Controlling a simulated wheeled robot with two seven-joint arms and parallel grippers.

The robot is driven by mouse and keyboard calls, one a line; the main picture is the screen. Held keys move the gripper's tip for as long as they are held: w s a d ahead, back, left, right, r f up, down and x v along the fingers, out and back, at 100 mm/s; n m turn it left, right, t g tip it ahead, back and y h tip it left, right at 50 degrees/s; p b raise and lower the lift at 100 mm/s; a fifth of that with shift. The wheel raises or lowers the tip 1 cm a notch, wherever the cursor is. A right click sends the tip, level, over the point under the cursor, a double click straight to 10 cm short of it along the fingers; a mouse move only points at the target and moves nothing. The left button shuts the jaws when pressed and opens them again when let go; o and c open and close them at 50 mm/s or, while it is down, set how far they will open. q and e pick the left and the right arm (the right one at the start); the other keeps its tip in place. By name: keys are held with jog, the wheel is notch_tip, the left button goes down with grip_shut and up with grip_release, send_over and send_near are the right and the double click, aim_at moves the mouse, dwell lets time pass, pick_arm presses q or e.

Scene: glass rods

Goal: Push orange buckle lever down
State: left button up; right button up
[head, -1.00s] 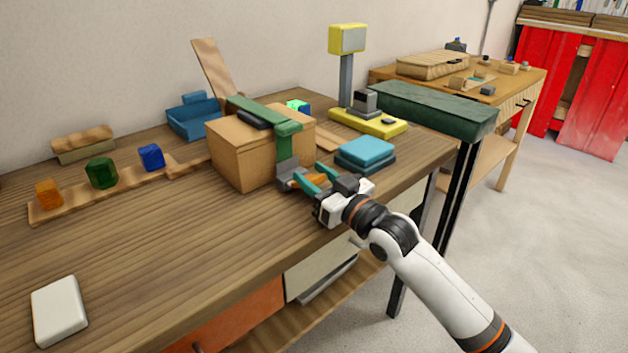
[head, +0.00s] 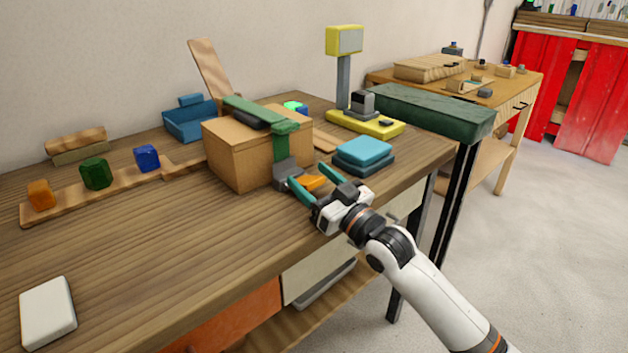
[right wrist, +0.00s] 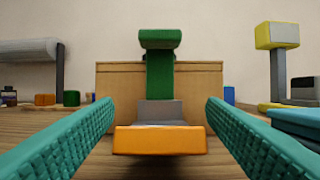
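The orange buckle lever (head: 312,183) sticks out toward me from the grey buckle (head: 286,173), low at the front of a brown box (head: 235,160). A green strap (head: 281,145) runs over the box top and down to the buckle. My right gripper (head: 309,175) is open, its teal fingers on either side of the lever. In the right wrist view the lever (right wrist: 160,140) lies midway between the fingers, with a gap on each side. The grey buckle (right wrist: 160,112) shows behind it. My left gripper is not in view.
Blue-teal blocks (head: 364,152) lie just right of the gripper, near the table edge. A yellow stand (head: 365,122) is behind them. Orange, green and blue pieces stand on a wooden strip (head: 70,203) at left. The front left of the table is mostly clear, apart from a white block (head: 48,312).

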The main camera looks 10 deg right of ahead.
jog(key=shift+s+d+f, duration=0.15)
jog(key=shift+s+d, duration=0.05)
jog(key=shift+s, duration=0.05)
pick_arm(q)
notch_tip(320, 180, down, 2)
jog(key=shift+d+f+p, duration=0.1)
jog(key=shift+p, duration=0.2)
pick_arm(e)
jog(key=v, duration=1.1)
jog(key=shift+s, duration=0.2)
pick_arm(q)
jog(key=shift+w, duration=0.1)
